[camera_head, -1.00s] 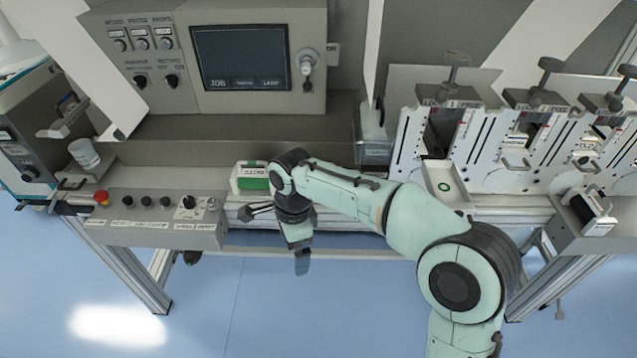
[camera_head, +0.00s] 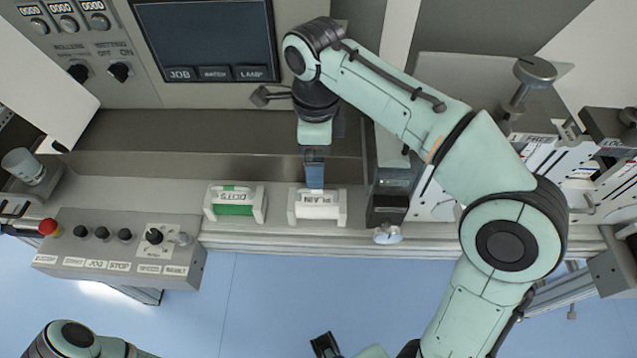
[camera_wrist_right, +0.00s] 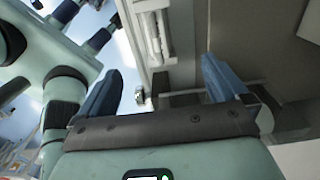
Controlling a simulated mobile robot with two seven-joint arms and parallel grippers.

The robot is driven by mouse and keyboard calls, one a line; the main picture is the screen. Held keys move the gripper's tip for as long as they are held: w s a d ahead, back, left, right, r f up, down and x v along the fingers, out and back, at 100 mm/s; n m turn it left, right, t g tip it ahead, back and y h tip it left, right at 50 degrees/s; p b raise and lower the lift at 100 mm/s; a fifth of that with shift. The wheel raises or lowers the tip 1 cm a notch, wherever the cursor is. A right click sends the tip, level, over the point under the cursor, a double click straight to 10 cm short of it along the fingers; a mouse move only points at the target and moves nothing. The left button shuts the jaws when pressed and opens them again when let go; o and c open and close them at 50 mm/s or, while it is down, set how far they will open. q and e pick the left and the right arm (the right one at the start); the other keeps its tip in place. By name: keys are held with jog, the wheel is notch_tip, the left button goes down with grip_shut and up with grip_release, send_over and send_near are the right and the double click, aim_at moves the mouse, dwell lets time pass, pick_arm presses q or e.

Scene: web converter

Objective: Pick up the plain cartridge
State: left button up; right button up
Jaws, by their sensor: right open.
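The plain cartridge (camera_head: 317,207) is a white block labelled PLAIN, lying on the machine's front ledge. My right gripper (camera_head: 315,172) points down over its back edge in the head view; whether it touches cannot be told. In the right wrist view my right gripper (camera_wrist_right: 160,70) has its blue fingers wide apart, with nothing between them. A white part that looks like the plain cartridge (camera_wrist_right: 155,32) lies beyond them at the top. My left gripper (camera_wrist_right: 84,25) appears at the upper left of the wrist view with its fingers apart.
A green and white DOTS cartridge (camera_head: 235,203) lies on the ledge to the left. A dark block (camera_head: 387,208) and white knob (camera_head: 388,235) stand close to the right. A control box (camera_head: 120,247) with a red button is at the left front.

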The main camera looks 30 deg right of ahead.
jog(key=b, duration=0.2)
send_over(317, 200)
notch_tip(317, 200, down, 8)
jog(key=shift+w+r, duration=0.1)
jog(key=shift+r, duration=0.15)
jog(key=shift+f+b, duration=0.5)
jog(key=shift+f, duration=2.4)
jog(key=c, duration=1.2)
jog(key=shift+r, duration=0.1)
jog(key=c, duration=0.3)
